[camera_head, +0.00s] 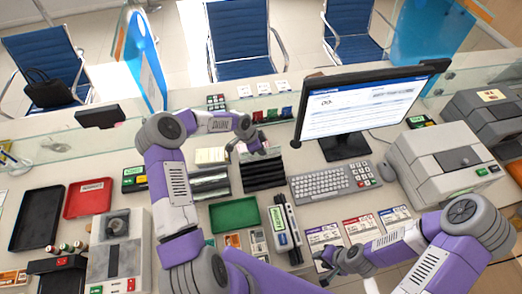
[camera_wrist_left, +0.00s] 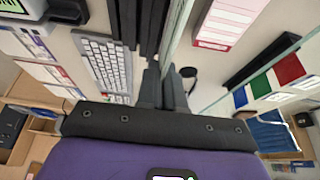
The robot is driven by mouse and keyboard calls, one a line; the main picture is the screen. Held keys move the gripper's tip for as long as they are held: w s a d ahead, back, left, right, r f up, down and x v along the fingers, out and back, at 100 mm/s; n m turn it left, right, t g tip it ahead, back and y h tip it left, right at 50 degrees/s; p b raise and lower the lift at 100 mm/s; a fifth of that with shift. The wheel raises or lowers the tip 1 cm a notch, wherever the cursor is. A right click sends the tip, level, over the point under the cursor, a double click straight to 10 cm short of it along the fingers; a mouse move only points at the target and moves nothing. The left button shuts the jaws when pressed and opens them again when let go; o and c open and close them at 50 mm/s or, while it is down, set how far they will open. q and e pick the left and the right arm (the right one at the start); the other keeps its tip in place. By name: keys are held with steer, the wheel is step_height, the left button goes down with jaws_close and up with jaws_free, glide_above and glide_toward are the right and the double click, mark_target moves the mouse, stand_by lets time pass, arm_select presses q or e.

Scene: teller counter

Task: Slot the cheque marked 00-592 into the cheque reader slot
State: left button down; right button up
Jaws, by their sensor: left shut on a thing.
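My left gripper (camera_head: 250,150) is above the black slotted rack (camera_head: 263,172) in the middle of the counter. In the left wrist view its dark fingers (camera_wrist_left: 165,88) are shut on a thin pale sheet (camera_wrist_left: 177,38), seen almost edge-on. No marking on the sheet can be read, so I cannot tell whether it is cheque 00-592. A narrow black-and-white device with a green label, which looks like the cheque reader (camera_head: 286,232), stands right of the green tray. My right gripper (camera_head: 332,262) is low over the counter, right of that device; its fingers are too small to judge.
The green tray (camera_head: 234,215) lies left of the narrow device. The keyboard (camera_head: 322,183) and monitor (camera_head: 345,145) stand to the right of the rack. A grey printer (camera_head: 440,162) is further right. Printed cards (camera_head: 358,228) lie at the front, and a glass screen (camera_head: 75,145) edges the counter's far side.

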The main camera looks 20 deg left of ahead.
arm_select(q)
steer(key=shift+r+p, duration=1.65)
steer(key=shift+r, duration=1.6)
